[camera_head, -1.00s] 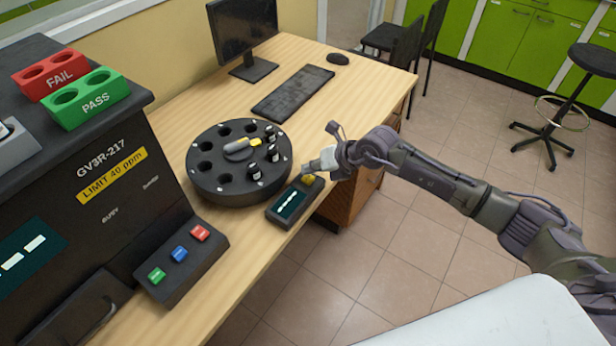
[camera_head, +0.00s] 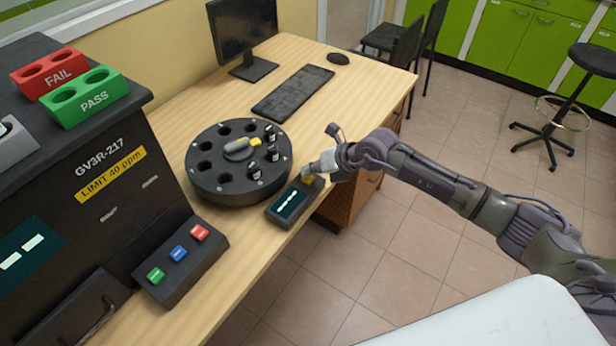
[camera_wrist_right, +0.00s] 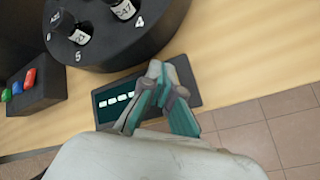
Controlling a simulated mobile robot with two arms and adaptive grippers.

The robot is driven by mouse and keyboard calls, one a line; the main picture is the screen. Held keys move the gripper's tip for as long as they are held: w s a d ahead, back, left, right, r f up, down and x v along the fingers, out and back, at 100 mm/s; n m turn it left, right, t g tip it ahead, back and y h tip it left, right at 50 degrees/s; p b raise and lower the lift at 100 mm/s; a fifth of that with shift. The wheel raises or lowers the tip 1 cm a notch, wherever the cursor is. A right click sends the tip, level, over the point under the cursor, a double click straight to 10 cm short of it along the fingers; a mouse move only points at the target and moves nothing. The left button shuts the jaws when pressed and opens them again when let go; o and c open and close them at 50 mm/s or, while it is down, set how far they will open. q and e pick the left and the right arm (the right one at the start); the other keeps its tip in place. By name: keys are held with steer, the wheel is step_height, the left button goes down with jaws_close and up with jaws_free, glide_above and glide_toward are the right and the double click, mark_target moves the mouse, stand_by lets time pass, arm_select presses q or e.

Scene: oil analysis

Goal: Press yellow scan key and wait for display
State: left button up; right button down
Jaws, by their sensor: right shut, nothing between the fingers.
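A small dark scanner with a lit display (camera_head: 291,204) lies on the desk edge, in front of the round carousel. Its display shows several white dashes, which also show in the right wrist view (camera_wrist_right: 117,101). The yellow scan key (camera_head: 309,180) is at the scanner's far end, partly covered by my right gripper (camera_head: 308,173). My right gripper is shut and empty, its fingertips at the key; I cannot tell whether they press it. In the wrist view the fingertips (camera_wrist_right: 156,70) hide the key. My left gripper is not in view.
A black carousel (camera_head: 212,184) with several vials stands just behind the scanner. The analyser (camera_head: 90,170) and its panel of green, blue and red buttons (camera_head: 205,262) are at left. A keyboard (camera_head: 292,93) and monitor stand farther back.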

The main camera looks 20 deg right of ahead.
mark_target(311, 178)
steer(key=shift+f+b, duration=0.35)
steer(key=shift+f, duration=0.25)
stand_by(0.5)
stand_by(0.3)
steer(key=shift+r+p, duration=0.9)
steer(key=shift+r, duration=0.05)
steer(key=shift+r, duration=0.1)
step_height(311, 178, up, 5)
steer(key=p, duration=0.4)
stand_by(0.4)
